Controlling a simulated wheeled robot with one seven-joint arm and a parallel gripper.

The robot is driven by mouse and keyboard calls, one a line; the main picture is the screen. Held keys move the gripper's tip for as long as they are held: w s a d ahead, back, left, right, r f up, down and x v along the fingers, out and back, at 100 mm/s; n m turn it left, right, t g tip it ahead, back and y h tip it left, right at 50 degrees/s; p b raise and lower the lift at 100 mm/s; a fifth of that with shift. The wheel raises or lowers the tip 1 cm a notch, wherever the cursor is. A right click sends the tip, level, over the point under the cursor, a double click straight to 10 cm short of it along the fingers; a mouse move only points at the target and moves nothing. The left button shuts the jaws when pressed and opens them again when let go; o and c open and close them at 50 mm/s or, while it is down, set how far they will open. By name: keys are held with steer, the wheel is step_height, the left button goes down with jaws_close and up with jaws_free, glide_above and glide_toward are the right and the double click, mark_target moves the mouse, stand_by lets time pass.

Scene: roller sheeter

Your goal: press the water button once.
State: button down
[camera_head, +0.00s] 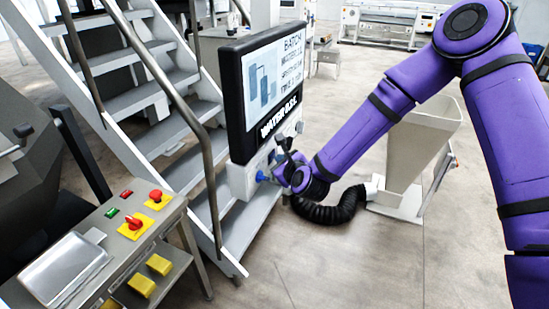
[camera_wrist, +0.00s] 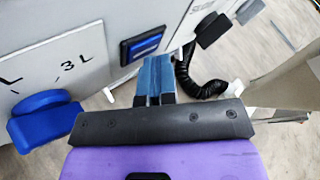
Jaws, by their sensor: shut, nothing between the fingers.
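The water meter (camera_head: 262,85) is a dark-framed display marked "WATER 0.0L", with a pale control box (camera_head: 240,181) under it. No label shows which one is the water button. My gripper (camera_wrist: 154,66) is shut and empty, its tips close in front of the rectangular button; I cannot tell if they touch. In the head view my gripper (camera_head: 285,160) is at the box's right part, partly hidden by my wrist.
A black corrugated hose (camera_head: 330,208) runs beside the box to a pale hopper (camera_head: 415,150). Grey stairs with a handrail (camera_head: 205,150) stand behind and left. A panel with a red stop button (camera_head: 156,195) is at lower left. Floor at front right is clear.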

steer(key=shift+d, duration=0.15)
steer(key=shift+s+d, duration=0.3)
steer(key=shift+d, duration=0.35)
steer(key=shift+d, duration=0.1)
steer(key=shift+s+d, duration=0.3)
steer(key=shift+d, duration=0.45)
steer(key=shift+s+d, duration=0.25)
steer(key=shift+d, duration=0.5)
steer(key=shift+s+d, duration=0.3)
steer(key=shift+d, duration=0.45)
steer(key=shift+r, duration=0.1)
